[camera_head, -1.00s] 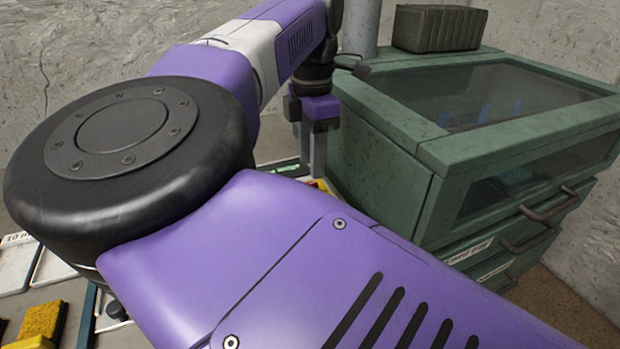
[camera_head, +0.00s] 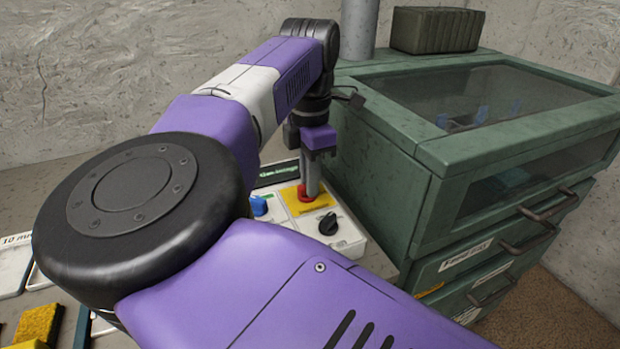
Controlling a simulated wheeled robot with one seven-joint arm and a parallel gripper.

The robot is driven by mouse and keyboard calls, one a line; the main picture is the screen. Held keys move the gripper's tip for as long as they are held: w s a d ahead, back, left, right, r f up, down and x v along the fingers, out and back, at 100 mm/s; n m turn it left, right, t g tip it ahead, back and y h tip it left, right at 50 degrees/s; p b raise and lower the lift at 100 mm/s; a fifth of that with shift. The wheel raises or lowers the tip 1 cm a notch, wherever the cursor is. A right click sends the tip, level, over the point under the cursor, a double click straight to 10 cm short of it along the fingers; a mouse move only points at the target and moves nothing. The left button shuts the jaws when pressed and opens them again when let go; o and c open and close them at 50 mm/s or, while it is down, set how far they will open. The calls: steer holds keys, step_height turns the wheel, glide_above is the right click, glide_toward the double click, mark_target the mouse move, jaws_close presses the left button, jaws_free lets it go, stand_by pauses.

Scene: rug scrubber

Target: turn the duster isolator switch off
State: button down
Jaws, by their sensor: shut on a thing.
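A pale control box (camera_head: 345,238) stands on the bench beside the green cabinet. On it is a yellow plate with a red knob (camera_head: 303,197), which looks like the isolator switch. My gripper (camera_head: 311,188) points down over this plate, its fingers shut on the red knob. The fingers hide part of the knob, so I cannot tell which way it is turned. A black rotary knob (camera_head: 329,223) sits in front of the plate, and a blue knob (camera_head: 259,205) is to its left.
The green cabinet (camera_head: 400,200) with a glazed top stands close on the right of my gripper. A dark green block (camera_head: 437,30) lies on its back edge. A yellow sponge-like block (camera_head: 38,325) is at the lower left. My arm covers much of the bench.

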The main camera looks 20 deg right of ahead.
steer(key=shift+n, duration=0.3)
steer(key=n+p, duration=0.1)
steer(key=n, duration=0.2)
steer(key=shift+w+r+n+p, duration=0.1)
steer(key=shift+w+n+p, duration=0.05)
steer(key=shift+n+p, duration=0.2)
steer(key=n+p, duration=0.1)
steer(key=n, duration=0.3)
steer(key=shift+w+a, duration=0.1)
steer(key=shift+a, duration=0.05)
steer(key=n+p, duration=0.1)
steer(key=n, duration=0.4)
steer(key=shift+w+a, duration=0.1)
steer(key=n, duration=0.4)
steer(key=shift+a+n+p, duration=0.1)
steer(key=shift+n+p, duration=0.15)
steer(key=shift+p, duration=0.05)
steer(key=c, duration=1.4)
jaws_free()
